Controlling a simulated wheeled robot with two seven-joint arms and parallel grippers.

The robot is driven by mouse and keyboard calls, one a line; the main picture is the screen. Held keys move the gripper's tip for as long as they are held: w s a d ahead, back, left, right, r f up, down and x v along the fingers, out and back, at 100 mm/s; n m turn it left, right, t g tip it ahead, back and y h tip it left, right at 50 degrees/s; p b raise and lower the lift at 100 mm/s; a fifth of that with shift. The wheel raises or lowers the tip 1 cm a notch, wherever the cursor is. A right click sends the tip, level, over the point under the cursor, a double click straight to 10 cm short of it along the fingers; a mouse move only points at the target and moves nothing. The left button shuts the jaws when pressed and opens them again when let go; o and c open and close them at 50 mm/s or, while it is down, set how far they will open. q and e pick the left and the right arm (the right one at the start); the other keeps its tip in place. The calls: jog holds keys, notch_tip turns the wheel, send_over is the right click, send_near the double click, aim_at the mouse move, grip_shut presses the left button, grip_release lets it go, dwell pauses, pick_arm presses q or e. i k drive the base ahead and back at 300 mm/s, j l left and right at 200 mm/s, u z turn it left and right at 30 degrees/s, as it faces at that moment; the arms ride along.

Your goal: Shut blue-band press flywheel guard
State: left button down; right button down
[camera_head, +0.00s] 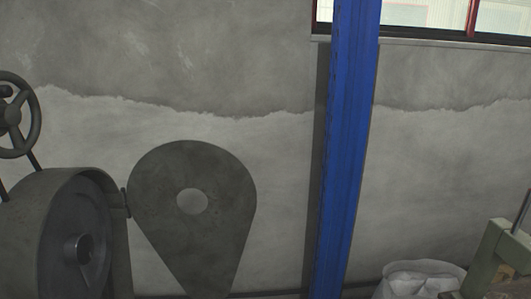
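At the lower left is a dark grey press with a round housing (28,215). A dark flywheel (75,240) with a protruding hub shows in its open face. A teardrop-shaped dark grey guard plate (190,235) with a paler round disc in it stands out to the right of the housing. It joins the housing at a small hinge and stands open, clear of the flywheel. The lower ends of press and guard are cut off by the picture edge. No blue band shows on the visible part of the press. Neither gripper is in view.
A handwheel (15,115) is at the left edge above the housing. A blue upright post (345,150) stands right of the guard. A whitish sack (420,280) and part of a greenish machine (500,260) are at lower right. A worn grey wall (220,60) and window (430,15) are behind.

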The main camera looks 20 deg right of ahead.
aim_at(204, 251)
jog(key=i+l, duration=0.75)
jog(key=i, duration=0.1)
